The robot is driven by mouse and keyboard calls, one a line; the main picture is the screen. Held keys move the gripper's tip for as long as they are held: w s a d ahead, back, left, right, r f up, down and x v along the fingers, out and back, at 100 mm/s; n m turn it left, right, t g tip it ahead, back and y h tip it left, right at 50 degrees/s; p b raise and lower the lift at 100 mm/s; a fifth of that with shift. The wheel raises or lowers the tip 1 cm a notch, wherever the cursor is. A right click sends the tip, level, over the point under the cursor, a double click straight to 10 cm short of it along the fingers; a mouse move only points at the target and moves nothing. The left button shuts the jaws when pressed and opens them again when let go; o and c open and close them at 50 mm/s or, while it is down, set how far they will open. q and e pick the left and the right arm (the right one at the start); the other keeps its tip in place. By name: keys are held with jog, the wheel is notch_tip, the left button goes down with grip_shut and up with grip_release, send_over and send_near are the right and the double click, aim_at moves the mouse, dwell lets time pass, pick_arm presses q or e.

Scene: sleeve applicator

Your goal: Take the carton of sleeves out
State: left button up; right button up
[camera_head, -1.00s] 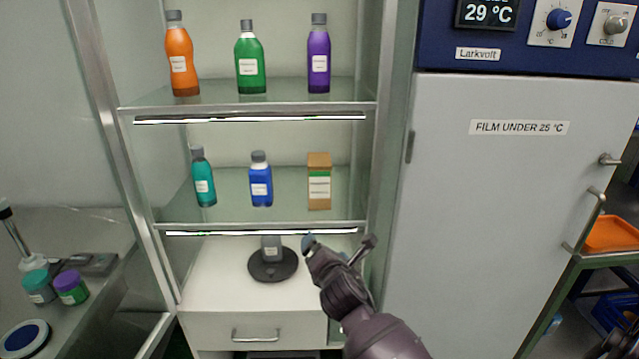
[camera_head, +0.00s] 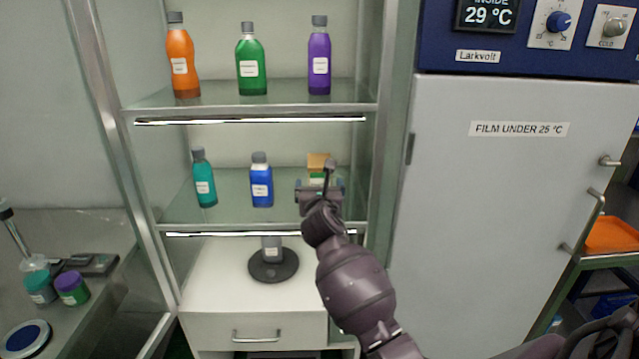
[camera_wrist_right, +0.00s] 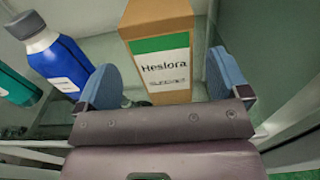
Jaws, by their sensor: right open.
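The brown carton (camera_head: 318,162) stands on the middle glass shelf, to the right of a blue bottle. In the right wrist view the carton (camera_wrist_right: 162,60) is upright, with a green and white label reading "Heslora". My right gripper (camera_head: 320,185) is in front of the carton in the head view and hides most of it. In the wrist view the right gripper (camera_wrist_right: 165,85) is open, with one blue fingertip to each side of the carton's lower part. I cannot tell whether the fingers touch it. My left gripper is not in view.
On the same shelf stand the blue bottle (camera_head: 261,182), close to the left finger in the wrist view, and a teal bottle (camera_head: 203,180). The upper shelf (camera_head: 215,97) holds orange, green and purple bottles. A grey cabinet (camera_head: 500,200) stands to the right.

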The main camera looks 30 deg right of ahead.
aim_at(316, 161)
jog(key=shift+x, duration=2.6)
jog(key=shift+d+f, duration=0.1)
jog(key=shift+f, duration=0.1)
jog(key=c, duration=1.1)
jog(key=shift+c, duration=0.6)
jog(key=shift+r, duration=0.15)
